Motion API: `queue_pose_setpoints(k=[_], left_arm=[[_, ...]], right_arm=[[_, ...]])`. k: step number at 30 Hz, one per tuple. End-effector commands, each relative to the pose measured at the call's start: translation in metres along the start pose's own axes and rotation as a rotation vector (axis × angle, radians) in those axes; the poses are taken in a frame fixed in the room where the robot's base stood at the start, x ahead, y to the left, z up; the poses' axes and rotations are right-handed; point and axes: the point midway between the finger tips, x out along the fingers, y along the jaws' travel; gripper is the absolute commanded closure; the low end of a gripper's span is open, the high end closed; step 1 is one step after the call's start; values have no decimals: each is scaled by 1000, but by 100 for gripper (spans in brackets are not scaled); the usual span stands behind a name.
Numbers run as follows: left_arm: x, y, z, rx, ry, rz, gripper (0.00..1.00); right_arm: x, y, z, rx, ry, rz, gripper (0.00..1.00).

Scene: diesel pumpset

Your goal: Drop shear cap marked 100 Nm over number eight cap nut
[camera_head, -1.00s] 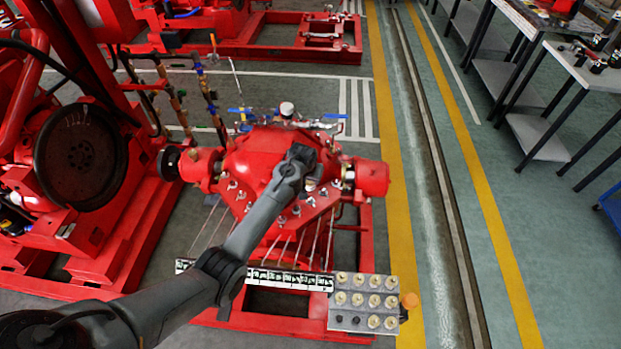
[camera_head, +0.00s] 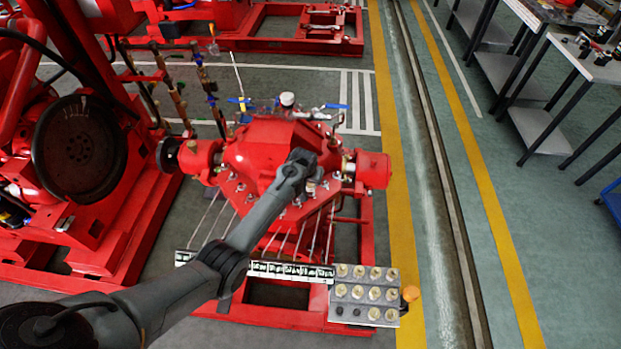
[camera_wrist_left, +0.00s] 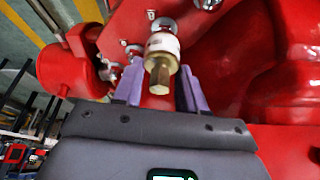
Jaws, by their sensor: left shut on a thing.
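The shear cap (camera_wrist_left: 163,45) is a pale cylinder with a brass hex stem, held between my left gripper's purple fingers (camera_wrist_left: 160,72) in the left wrist view. Its marking is not readable. In the head view my left gripper (camera_head: 311,186) is over the right part of the red pump casing (camera_head: 262,150), mostly hidden by my wrist. Silver cap nuts line the casing flange; one nut (camera_wrist_left: 164,24) shows just beyond the cap in the left wrist view. I cannot read its number or tell whether the cap touches it. My right gripper is not in view.
A grey rack (camera_head: 364,326) with several brass caps and two dark empty spots sits in front of the pump. A strip of labels (camera_head: 290,270) runs left from it. Pipes and valves stand behind the casing. The aisle at right is clear.

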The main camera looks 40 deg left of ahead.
Motion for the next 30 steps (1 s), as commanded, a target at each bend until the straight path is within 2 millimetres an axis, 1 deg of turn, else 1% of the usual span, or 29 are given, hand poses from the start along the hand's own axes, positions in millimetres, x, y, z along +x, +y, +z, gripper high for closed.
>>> queue_pose_setpoints(k=[11,21,30], left_arm=[[-1,0,-1,0,1,0,90],[-1,0,-1,0,1,0,90],[0,0,0,0,1,0,90]], right_arm=[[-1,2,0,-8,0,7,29],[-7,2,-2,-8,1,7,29],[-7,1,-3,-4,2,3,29]])
